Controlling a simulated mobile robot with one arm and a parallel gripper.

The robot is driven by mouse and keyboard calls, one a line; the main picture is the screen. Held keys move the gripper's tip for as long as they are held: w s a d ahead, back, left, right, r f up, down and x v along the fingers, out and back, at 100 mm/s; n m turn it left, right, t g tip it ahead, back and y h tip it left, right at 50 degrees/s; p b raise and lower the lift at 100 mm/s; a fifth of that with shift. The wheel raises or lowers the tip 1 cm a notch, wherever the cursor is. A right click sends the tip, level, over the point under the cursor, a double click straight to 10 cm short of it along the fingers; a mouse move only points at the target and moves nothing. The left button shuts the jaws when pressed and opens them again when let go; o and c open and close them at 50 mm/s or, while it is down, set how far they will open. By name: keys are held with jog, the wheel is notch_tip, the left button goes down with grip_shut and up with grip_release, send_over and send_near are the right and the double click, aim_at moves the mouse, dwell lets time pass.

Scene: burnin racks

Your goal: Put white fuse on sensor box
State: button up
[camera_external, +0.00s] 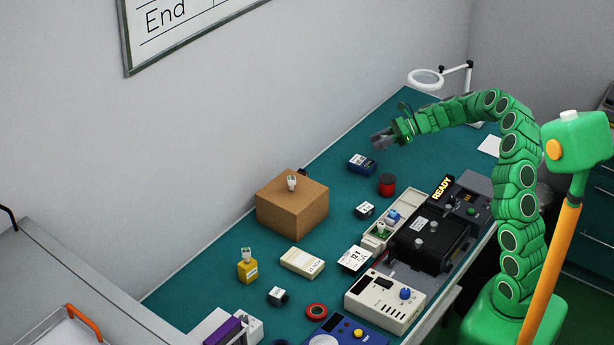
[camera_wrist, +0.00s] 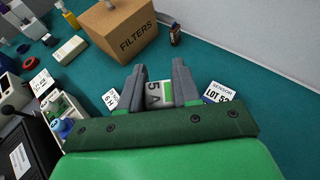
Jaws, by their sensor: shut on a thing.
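My gripper (camera_external: 383,139) is raised above the far part of the bench. The fuse is hard to make out in the external view. The sensor box (camera_external: 361,164) is dark blue with a white label and lies on the green mat, lower in the picture than my gripper.
A red jar (camera_external: 387,186) with a dark lid and a small labelled block (camera_external: 365,210) stand near the sensor box. A cardboard box (camera_external: 290,212) has a small white item on top. Black equipment (camera_external: 430,240) lines the near edge. Mat around the sensor box's left is clear.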

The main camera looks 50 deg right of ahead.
jog(key=w+d+f, duration=0.2)
jog(key=w+f, duration=0.1)
jog(key=w, duration=0.2)
send_over(358, 162)
jog(key=shift+s+f, duration=0.1)
jog(key=shift+f, duration=2.5)
jog(key=shift+f, duration=1.65)
jog(key=o, duration=1)
jog(key=shift+f, duration=0.1)
jog(key=shift+o, duration=0.2)
